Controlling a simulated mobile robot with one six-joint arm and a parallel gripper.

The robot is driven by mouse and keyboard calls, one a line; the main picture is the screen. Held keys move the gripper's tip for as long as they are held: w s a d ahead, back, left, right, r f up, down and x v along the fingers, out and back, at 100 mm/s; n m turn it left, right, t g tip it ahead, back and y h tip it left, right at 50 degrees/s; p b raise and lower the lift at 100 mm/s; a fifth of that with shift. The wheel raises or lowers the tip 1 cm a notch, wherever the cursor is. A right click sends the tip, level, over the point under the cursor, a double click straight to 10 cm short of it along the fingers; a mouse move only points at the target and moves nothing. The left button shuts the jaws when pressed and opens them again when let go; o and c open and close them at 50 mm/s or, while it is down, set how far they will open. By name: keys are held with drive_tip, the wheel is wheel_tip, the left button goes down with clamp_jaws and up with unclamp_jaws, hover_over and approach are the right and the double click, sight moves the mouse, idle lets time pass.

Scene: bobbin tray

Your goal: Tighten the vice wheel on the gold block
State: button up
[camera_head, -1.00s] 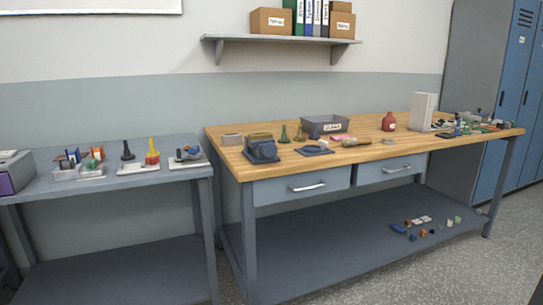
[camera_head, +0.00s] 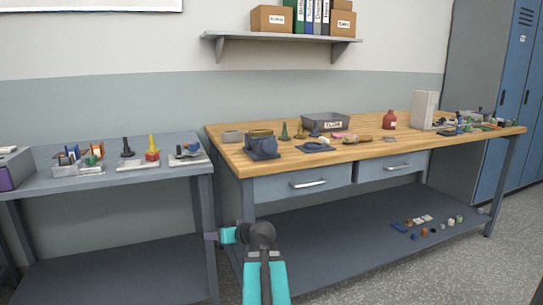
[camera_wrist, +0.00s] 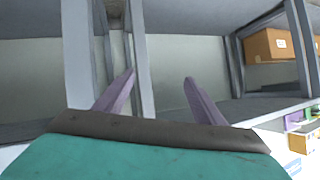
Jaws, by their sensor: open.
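The blue vice (camera_head: 263,150) stands at the front left of the wooden workbench (camera_head: 230,155). A dull gold-brown shape, which may be the gold block (camera_head: 259,133), shows at its top. The wheel is too small to make out for certain. My gripper (camera_head: 211,237) is at the end of my teal arm, low in front of the workbench's left leg and well below the vice. In the wrist view its two purple fingers (camera_wrist: 160,75) are apart with nothing between them. The vice is not recognisable in that view.
A grey labelled bin (camera_head: 326,122), a red bottle (camera_head: 389,120) and several small items stand on the workbench. A grey side table (camera_head: 120,180) with small trays is at the left. Table legs and lower shelves are near my gripper.

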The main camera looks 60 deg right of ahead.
drive_tip(key=s+d+r+t+h, duration=0.1)
drive_tip(key=s+d+r+h, duration=0.1)
drive_tip(key=s+d+r, duration=0.35)
drive_tip(key=s+d+r+t+h, duration=0.1)
drive_tip(key=s+d+r+h, duration=0.15)
drive_tip(key=r, duration=0.55)
drive_tip(key=m+h+b, duration=0.1)
drive_tip(key=h, duration=0.2)
approach(271, 148)
drive_tip(key=v, duration=0.5)
drive_tip(key=shift+d+f+t, duration=0.25)
drive_tip(key=shift+d+t, duration=0.05)
drive_tip(key=shift+t, duration=0.1)
drive_tip(key=shift+w+d+r+p, duration=0.2)
drive_tip(key=shift+w+p, duration=0.15)
drive_tip(key=shift+p, duration=0.35)
drive_tip(key=shift+f+p+x, duration=0.15)
drive_tip(key=shift+p+x, duration=0.85)
drive_tip(key=shift+x, duration=2.3)
drive_tip(key=shift+f+p+x, duration=0.2)
drive_tip(key=shift+p+x, duration=0.8)
drive_tip(key=shift+x, duration=2.25)
drive_tip(key=c, duration=1.1)
